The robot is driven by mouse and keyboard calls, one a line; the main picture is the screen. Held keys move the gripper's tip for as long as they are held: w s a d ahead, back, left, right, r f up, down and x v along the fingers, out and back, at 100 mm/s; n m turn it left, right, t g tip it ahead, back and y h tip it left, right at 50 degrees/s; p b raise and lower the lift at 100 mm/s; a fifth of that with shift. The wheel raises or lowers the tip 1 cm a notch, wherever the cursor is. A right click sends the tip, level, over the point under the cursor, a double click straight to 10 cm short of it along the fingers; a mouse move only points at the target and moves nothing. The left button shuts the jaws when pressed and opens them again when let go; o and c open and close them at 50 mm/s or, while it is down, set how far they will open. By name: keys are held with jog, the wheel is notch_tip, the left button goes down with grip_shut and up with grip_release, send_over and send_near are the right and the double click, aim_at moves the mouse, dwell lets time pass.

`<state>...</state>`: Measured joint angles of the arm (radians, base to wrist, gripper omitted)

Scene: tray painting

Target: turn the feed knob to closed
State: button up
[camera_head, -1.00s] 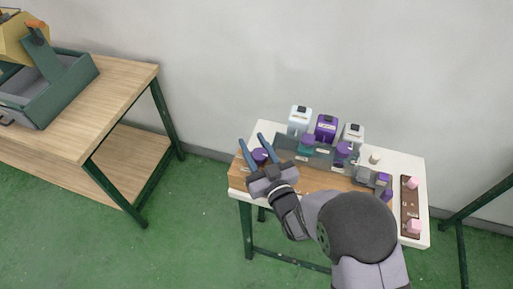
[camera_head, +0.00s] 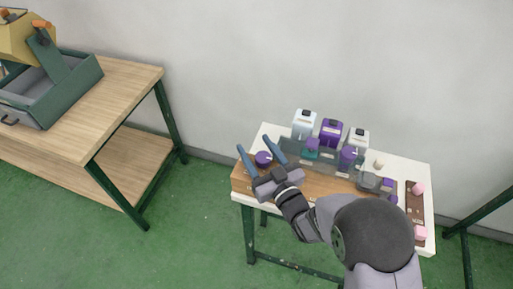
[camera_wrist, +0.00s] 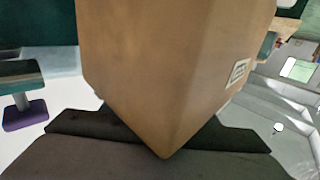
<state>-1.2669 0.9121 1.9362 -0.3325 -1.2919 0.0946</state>
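A round purple knob (camera_head: 263,158) sits at the left end of the worktable, on the wooden strip. Its label is too small to read, so I cannot confirm it is the feed knob. My gripper (camera_head: 254,143) has its two blue fingers spread, one on each side of the purple knob in the head view. I cannot tell whether either finger touches it. The wrist view does not show the fingers clearly; a brown wooden block (camera_wrist: 175,60) fills its middle, and a purple piece on a grey stem (camera_wrist: 24,113) shows at left.
White, purple and white canisters (camera_head: 331,131) stand along the table's back edge. Purple-topped items (camera_head: 347,157) stand in front. A brown panel (camera_head: 413,206) with pink knobs lies at right. A wooden bench (camera_head: 120,75) with a green tray stands at left.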

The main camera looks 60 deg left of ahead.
aim_at(267, 165)
jog(key=shift+d, duration=0.1)
jog(key=shift+d+b, duration=1.15)
jog(key=shift+d, duration=2.4)
